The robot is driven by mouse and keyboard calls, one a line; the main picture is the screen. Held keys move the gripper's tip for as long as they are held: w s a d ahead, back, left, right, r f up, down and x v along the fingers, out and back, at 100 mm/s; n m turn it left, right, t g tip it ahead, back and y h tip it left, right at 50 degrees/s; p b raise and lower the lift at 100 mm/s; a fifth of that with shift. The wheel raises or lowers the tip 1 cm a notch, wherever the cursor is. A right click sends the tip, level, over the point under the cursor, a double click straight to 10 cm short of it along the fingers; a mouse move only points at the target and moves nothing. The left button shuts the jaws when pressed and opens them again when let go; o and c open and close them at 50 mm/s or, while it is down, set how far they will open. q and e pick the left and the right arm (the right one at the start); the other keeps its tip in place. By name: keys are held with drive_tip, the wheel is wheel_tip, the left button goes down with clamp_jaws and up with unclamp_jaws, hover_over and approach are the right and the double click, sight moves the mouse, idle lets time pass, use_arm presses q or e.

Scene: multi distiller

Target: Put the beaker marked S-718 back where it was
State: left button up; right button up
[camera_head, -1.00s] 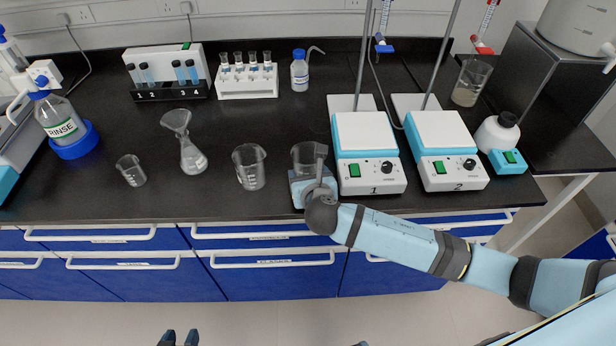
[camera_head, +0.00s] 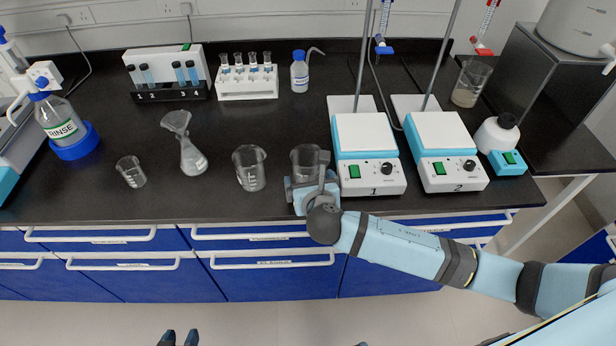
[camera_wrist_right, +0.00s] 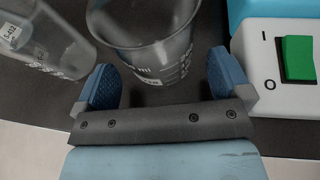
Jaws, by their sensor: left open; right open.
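A clear glass beaker (camera_head: 305,158) stands on the black bench at the front, just left of hotplate 1. My right gripper (camera_head: 312,188) is at its near side, open. In the right wrist view this beaker (camera_wrist_right: 148,28) is ahead of the spread blue fingers (camera_wrist_right: 165,82), with no clear grip on it. A second beaker (camera_head: 250,168) stands to its left and shows in the wrist view (camera_wrist_right: 45,40) with a label, apparently beginning S-4. A smaller beaker (camera_head: 131,171) is further left. I cannot read S-718 on any beaker. My left gripper (camera_head: 179,338) is open and empty at the bottom edge.
Hotplate 1 (camera_head: 367,178) is close to the right gripper, with hotplate 2 (camera_head: 450,172) beyond. A flask with a funnel (camera_head: 191,157) stands between the left beakers. A beaker with cloudy liquid (camera_head: 470,84) is at the back right.

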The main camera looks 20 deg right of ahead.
drive_tip(key=v, duration=0.9)
drive_tip(key=s+a+f+m+g+y, duration=0.3)
drive_tip(key=s+f+m, duration=0.55)
drive_tip(key=m, duration=0.75)
drive_tip(key=s+d+f+m+y, duration=0.1)
drive_tip(key=s+d+f+m, duration=0.4)
drive_tip(key=m, duration=1)
drive_tip(key=shift+s+d+f+m+y+p, duration=0.15)
drive_tip(key=shift+d+f+m+y+p, duration=0.2)
drive_tip(key=shift+d+f, duration=0.4)
drive_tip(key=shift+a+f, duration=0.1)
